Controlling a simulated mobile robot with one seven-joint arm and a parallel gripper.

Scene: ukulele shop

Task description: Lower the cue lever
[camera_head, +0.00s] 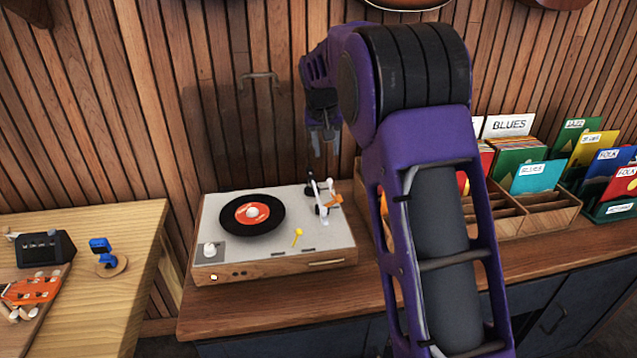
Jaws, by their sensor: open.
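A turntable (325,229) with a light grey top and wooden base stands on the counter. A black record (245,222) with a red label lies on its left part. White tonearm parts with an orange piece (333,201) stand at the platter's right. A small yellow-tipped lever (297,236) stands tilted near the front of the deck; it looks like the cue lever, but I cannot be sure. My gripper (323,143) points down, open and empty, above the tonearm area and apart from the turntable. My arm hides the space right of the turntable.
Record bins (545,214) with divider cards stand on the counter at right. A wooden table (80,300) at left holds a dark device (43,249), a blue clip-like item (102,250) and an orange headstock (35,289). A slatted wall stands behind. The counter front is clear.

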